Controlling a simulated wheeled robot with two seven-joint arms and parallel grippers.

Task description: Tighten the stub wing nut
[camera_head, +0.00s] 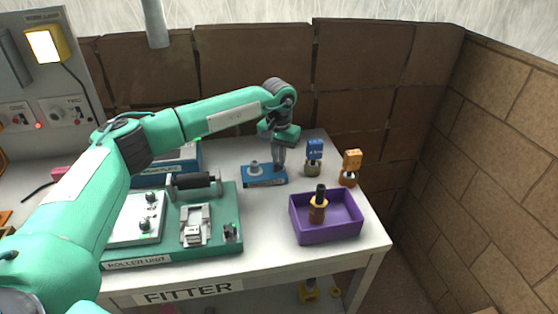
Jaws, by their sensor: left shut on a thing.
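My left gripper (279,162) reaches over the table from the left and points down at the right part of a small blue block (262,181) with a label on its front. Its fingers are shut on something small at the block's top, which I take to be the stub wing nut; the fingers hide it. A grey round stub (254,168) stands upright on the block's left part, apart from the fingers. My right gripper is not in view.
The green roller unit (225,210) stands at the left front, partly behind my arm. A purple tray (328,233) holding a dark-topped plug (318,205) is at the right front. Blue-tagged (314,155) and orange-tagged (350,165) plugs stand right of the block. Brick walls close the back and right.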

